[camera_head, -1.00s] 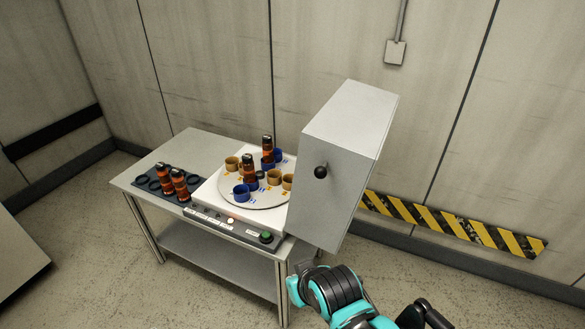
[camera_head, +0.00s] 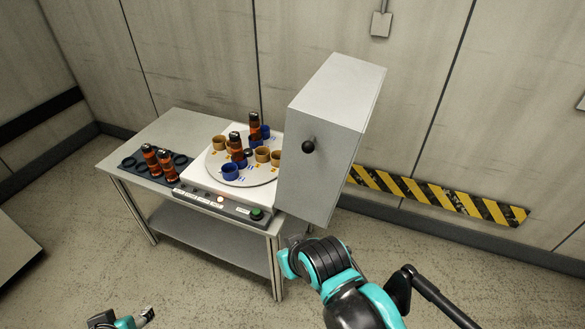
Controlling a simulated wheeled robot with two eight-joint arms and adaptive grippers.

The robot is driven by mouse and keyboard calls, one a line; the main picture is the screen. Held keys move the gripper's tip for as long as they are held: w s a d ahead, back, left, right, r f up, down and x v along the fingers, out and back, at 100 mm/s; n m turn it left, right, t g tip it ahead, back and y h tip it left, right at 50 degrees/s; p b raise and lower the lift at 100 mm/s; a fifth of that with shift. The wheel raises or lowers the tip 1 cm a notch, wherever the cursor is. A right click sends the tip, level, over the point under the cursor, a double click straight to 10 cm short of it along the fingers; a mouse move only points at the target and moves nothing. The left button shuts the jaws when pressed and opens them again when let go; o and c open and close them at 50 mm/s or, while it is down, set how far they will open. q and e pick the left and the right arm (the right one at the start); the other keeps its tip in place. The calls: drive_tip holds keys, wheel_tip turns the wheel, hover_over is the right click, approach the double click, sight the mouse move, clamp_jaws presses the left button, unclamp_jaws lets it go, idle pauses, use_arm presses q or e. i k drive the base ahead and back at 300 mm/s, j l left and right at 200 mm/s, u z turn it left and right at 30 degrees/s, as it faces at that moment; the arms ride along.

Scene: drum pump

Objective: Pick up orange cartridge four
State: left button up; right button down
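Two orange cartridges with black caps stand in a dark rack (camera_head: 133,167) at the left of the table: one cartridge (camera_head: 150,160) and another (camera_head: 167,166) just right of it. Two more, a front cartridge (camera_head: 235,150) and a rear cartridge (camera_head: 254,128), stand on the round white turntable (camera_head: 213,166). I cannot read a number on any of them. My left gripper (camera_head: 147,315) shows at the bottom edge, away from the table; its finger state is unclear. My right arm reaches toward the table's front right corner; its gripper (camera_head: 290,241) is small, partly hidden and below the grey box.
Blue cups (camera_head: 230,171) and tan cups (camera_head: 262,155) sit on the turntable. A tall grey box (camera_head: 325,140) with a black knob (camera_head: 308,146) covers the turntable's right side. A control strip with a green button (camera_head: 256,213) runs along the front. The table's rear left is bare.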

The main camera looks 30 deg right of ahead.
sight(235, 144)
drive_tip(key=i+l+z, duration=0.1)
drive_tip(key=i+z, duration=0.45)
drive_tip(key=z, duration=0.2)
drive_tip(key=i+j+z, duration=0.1)
drive_tip(key=i+z, duration=0.3)
drive_tip(key=i+j+z, duration=0.1)
drive_tip(key=z, duration=0.25)
drive_tip(key=i+j, duration=0.05)
